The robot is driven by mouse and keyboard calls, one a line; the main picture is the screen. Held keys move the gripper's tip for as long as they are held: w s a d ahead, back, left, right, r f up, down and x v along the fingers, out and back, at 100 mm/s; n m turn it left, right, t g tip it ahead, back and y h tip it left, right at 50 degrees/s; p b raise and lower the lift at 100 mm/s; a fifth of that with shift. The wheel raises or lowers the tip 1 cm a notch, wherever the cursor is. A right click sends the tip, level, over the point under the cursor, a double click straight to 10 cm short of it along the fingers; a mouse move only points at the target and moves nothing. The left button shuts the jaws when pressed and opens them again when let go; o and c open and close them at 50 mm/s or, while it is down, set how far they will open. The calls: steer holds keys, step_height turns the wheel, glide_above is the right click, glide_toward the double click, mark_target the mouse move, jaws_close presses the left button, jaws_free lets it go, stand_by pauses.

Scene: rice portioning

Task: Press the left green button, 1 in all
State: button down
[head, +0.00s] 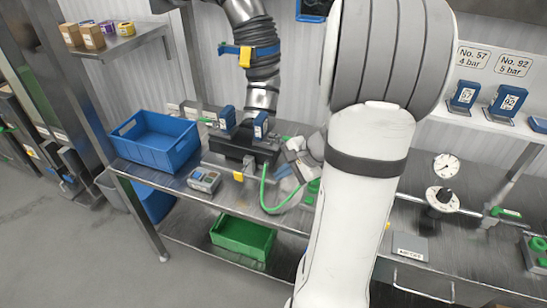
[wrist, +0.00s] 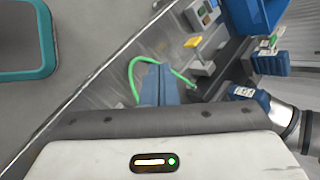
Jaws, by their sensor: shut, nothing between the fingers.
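Green round parts (head: 314,186) that look like a button show just right of my gripper in the head view, partly hidden behind my white arm. Another green button unit (head: 540,250) sits at the right edge of the bench. My gripper (head: 282,171) is over the bench near the green hose, left of my arm. In the wrist view its blue-grey fingers (wrist: 159,84) are together and empty, over the hose (wrist: 134,72). I cannot tell whether the fingers touch anything.
A black flexible duct (head: 262,55) comes down behind. A green crate (head: 243,235) is on the lower shelf. A dial gauge (head: 446,165) and black knob (head: 442,198) are right.

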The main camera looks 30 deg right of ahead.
steer(key=d+f+m+t+h, duration=0.1)
steer(key=d+f+m, duration=0.1)
steer(key=d, duration=0.4)
steer(key=d+f+m+t, duration=0.1)
steer(key=d+f+m, duration=0.2)
steer(key=d+m, duration=0.1)
steer(key=shift+s+d+f+m+t+h+p, duration=0.15)
steer(key=shift+s+d+m+t+h+p, duration=0.2)
steer(key=shift+d, duration=0.55)
steer(key=shift+w+f, duration=0.1)
step_height(320, 180, down, 8)
steer(key=b, duration=0.6)
steer(key=shift+f+b, duration=0.35)
steer(key=shift+b, duration=0.15)
steer(key=shift+f, duration=0.15)
steer(key=shift+f+b, duration=0.25)
steer(key=shift+b, duration=0.4)
